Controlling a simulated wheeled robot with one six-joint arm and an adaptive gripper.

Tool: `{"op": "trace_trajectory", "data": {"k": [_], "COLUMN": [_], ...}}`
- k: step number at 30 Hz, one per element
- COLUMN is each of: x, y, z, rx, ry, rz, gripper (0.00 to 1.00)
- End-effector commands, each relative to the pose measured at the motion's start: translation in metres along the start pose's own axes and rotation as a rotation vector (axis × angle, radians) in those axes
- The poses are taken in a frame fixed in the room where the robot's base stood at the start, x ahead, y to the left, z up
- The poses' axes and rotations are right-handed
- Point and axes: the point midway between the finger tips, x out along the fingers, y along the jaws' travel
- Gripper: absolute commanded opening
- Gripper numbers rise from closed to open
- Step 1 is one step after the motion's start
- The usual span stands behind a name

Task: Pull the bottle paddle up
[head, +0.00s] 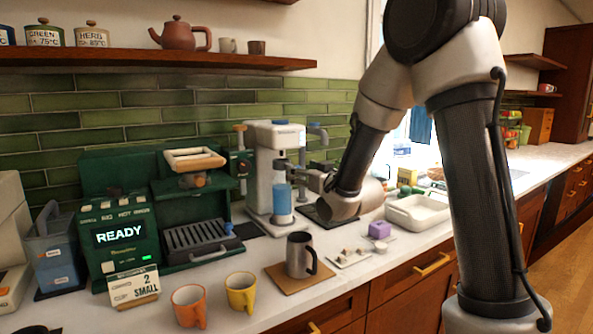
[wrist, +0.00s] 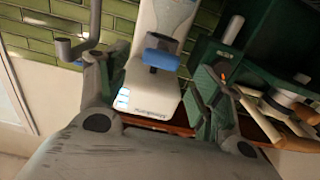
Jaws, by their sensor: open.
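The white drink machine (head: 273,160) stands on the counter against the green tiles, with a clear bottle of blue liquid (head: 281,203) at its front. In the wrist view, which looks upside down, a blue paddle (wrist: 161,52) sticks out from the white machine (wrist: 152,95), close to the bottle's upper part. I take this as the bottle paddle; in the head view I cannot make it out clearly. My gripper (head: 303,174) is at the machine's front right. In the wrist view my gripper (wrist: 155,75) has its fingers wide apart on either side of the machine front, with nothing held between them.
A green coffee machine (head: 185,205) stands left of the white machine. A steel mug (head: 299,256), an orange mug (head: 188,306) and a yellow mug (head: 240,292) stand in front. A white tray (head: 418,212) lies to the right. A shelf (head: 150,60) runs above.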

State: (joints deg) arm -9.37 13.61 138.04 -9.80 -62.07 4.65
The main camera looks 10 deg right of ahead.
Motion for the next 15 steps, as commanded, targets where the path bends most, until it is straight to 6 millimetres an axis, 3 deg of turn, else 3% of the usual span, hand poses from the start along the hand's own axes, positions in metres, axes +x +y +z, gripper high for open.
{"op": "trace_trajectory", "data": {"k": [6,15], "x": [0.032,0.041], "y": [0.0,0.0], "z": [0.0,0.0], "rx": [0.0,0.0], "ry": [-0.001,-0.001], "rz": [-0.001,0.0], "gripper": [0.66,0.66]}}
